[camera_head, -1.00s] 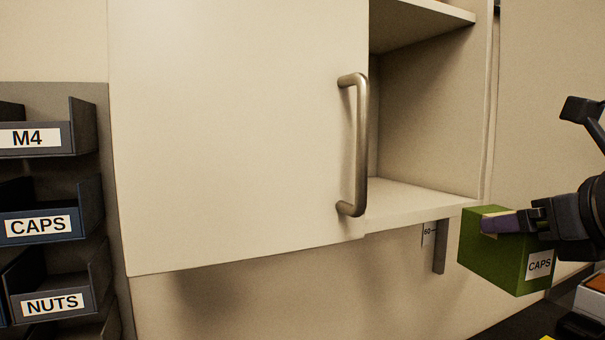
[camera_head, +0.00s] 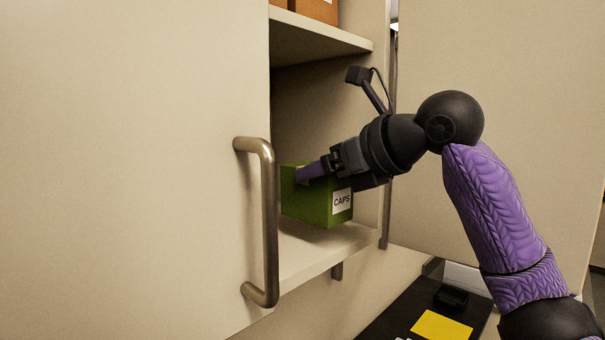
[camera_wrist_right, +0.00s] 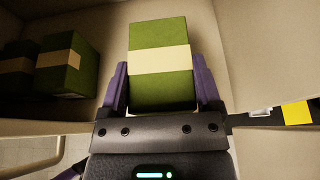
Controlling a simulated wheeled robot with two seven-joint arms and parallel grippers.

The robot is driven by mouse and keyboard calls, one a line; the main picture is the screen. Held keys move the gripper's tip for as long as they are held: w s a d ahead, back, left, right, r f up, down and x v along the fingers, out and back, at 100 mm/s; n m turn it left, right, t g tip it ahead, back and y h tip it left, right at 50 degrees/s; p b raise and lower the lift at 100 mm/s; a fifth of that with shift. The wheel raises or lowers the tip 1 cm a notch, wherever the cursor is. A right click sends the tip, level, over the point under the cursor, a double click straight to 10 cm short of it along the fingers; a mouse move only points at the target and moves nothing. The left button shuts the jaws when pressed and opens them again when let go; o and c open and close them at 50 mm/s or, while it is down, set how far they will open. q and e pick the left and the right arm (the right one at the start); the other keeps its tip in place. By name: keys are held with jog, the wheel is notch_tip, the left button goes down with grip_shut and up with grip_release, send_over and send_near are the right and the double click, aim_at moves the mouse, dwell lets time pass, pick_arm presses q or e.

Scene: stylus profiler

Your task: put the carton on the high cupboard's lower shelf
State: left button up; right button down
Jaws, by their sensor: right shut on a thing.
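The green carton (camera_head: 318,208) has a white CAPS label and is inside the opening of the high cupboard, just over its lower shelf (camera_head: 312,251). I cannot tell whether its base touches the shelf. My right gripper (camera_head: 312,172) is shut on it, reaching in from the right. In the right wrist view the carton (camera_wrist_right: 160,90), with a pale band across it, sits between the two purple fingers of the gripper (camera_wrist_right: 161,88). My left gripper is not in view.
The cupboard door (camera_head: 120,170) with its metal handle (camera_head: 268,220) stands close left of the carton. The upper shelf (camera_head: 310,40) holds orange-brown boxes (camera_head: 318,10). The right wrist view shows other green cartons (camera_wrist_right: 68,62) to the left. A yellow pad (camera_head: 441,327) lies below on a dark surface.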

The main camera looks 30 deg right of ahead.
aim_at(300, 164)
jog(key=w, duration=0.1)
jog(key=w+a+p, duration=0.1)
jog(key=w, duration=0.2)
jog(key=shift+w+a+r, duration=0.1)
jog(key=shift+a+r, duration=0.05)
jog(key=shift+a, duration=0.15)
jog(key=shift+d+f+b, duration=0.1)
jog(key=shift+f+b, duration=0.2)
jog(key=shift+f, duration=1.65)
jog(key=shift+f, duration=0.1)
grip_release()
jog(key=shift+s+r, duration=0.2)
jog(key=b+v, duration=0.2)
jog(key=v, duration=0.9)
jog(key=shift+s+d, duration=0.2)
jog(key=shift+s, duration=0.15)
jog(key=shift+r, duration=0.1)
